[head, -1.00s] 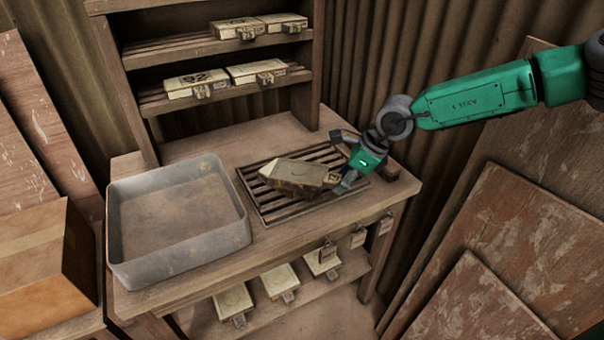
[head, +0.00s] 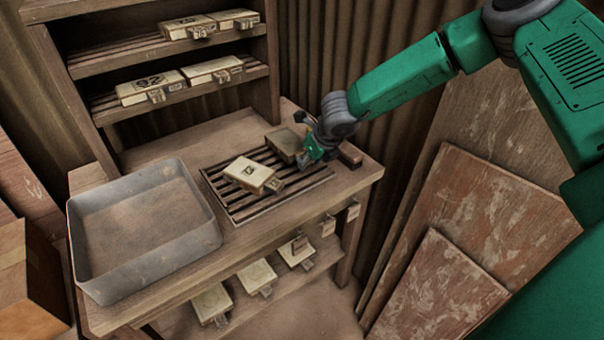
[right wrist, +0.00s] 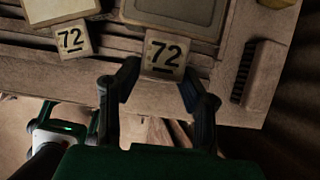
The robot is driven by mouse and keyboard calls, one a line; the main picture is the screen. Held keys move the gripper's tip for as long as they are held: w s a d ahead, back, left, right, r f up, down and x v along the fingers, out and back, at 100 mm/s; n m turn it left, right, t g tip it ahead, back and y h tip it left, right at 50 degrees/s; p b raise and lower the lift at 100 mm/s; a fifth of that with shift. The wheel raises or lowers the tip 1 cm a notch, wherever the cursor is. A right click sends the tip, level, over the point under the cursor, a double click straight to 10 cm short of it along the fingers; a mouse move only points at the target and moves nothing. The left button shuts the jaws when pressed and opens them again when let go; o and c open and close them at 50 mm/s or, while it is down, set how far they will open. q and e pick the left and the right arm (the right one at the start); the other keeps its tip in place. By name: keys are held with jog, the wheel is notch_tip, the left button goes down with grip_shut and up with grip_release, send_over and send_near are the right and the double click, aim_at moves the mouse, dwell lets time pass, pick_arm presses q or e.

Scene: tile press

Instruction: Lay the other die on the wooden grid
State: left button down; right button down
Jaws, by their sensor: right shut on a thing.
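My right gripper (head: 306,153) is shut on the tag of a die (head: 284,143) at the back right of the wooden grid (head: 238,208). Whether this die rests on the slats or hangs just above them I cannot tell. In the right wrist view the gripper's fingers (right wrist: 160,82) flank its tag, marked 72 (right wrist: 163,56), with the grey-topped body beyond. A second, pale die (head: 250,173) lies on the grid in front and to the left, apart from the held one. Its tag in the right wrist view (right wrist: 73,39) also reads 72.
A grey metal tray (head: 145,270) stands left of the grid on the bench (head: 355,184). Several other dies sit on the rack (head: 150,92) and the lower shelf (head: 255,276). Boards (head: 470,230) lean at the right.

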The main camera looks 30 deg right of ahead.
aim_at(308, 177)
jog(key=shift+d+f, duration=0.15)
jog(key=shift+f, duration=0.55)
notch_tip(308, 177, down, 3)
jog(key=shift+f, duration=0.1)
jog(key=shift+w, duration=0.1)
jog(key=shift+a, duration=0.2)
jog(key=c, duration=1.4)
grip_release()
jog(key=shift+f, duration=0.1)
jog(key=shift+c, duration=0.2)
jog(key=o, duration=0.4)
jog(key=shift+d, duration=0.15)
